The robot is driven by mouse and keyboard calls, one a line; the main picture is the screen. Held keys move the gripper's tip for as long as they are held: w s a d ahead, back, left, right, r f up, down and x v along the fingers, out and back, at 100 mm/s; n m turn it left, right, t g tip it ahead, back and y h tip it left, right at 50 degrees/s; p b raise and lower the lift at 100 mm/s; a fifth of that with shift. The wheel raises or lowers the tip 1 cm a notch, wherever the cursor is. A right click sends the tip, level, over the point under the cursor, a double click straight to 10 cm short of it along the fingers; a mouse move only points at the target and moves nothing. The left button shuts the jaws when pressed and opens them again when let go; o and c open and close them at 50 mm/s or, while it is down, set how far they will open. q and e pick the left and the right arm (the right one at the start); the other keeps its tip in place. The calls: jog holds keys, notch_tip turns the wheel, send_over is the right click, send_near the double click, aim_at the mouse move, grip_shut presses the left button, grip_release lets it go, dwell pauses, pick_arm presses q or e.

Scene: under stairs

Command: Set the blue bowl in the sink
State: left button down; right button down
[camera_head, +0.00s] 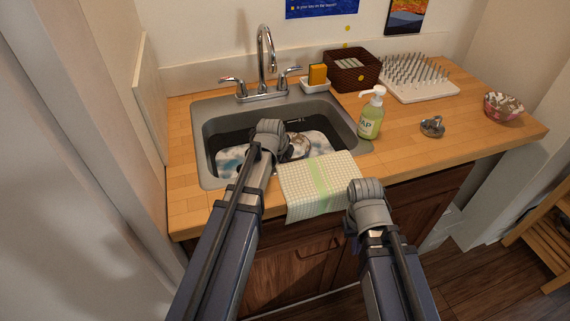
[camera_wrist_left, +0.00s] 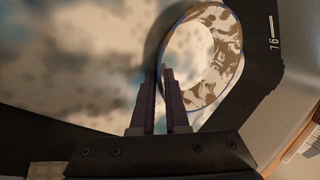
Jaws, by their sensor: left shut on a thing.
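My left gripper (camera_wrist_left: 160,78) reaches down into the sink (camera_head: 201,133) and is shut on the near edge of a round bowl. The bowl (camera_wrist_left: 226,48) has a thin blue rim and a mottled white and brown wall in the left wrist view. In the head view the bowl (camera_head: 299,147) shows only partly beside my left wrist, inside the basin. Mottled white and blue covers the basin floor. I cannot tell whether the bowl touches it. My right arm's wrist shows in front of the counter, but its fingers are hidden.
A checked towel (camera_head: 318,180) hangs over the sink's front edge. A soap bottle (camera_head: 371,113) stands right of the sink, and the faucet (camera_head: 265,55) behind it. A sponge holder (camera_head: 315,84), dark basket (camera_head: 352,72), drying rack (camera_head: 430,91) and pink bowl (camera_head: 503,107) are further right.

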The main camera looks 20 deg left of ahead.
pick_arm(q)
jog(key=shift+f, duration=0.15)
jog(key=c, duration=0.9)
grip_release()
jog(key=shift+p+v, duration=0.7)
jog(key=shift+v, duration=0.1)
jog(key=p+v, duration=0.9)
jog(key=v, duration=0.1)
jog(key=shift+s+r, duration=0.1)
jog(key=shift+r, duration=0.35)
jog(key=shift+r+p, duration=0.1)
jog(key=shift+p, duration=0.25)
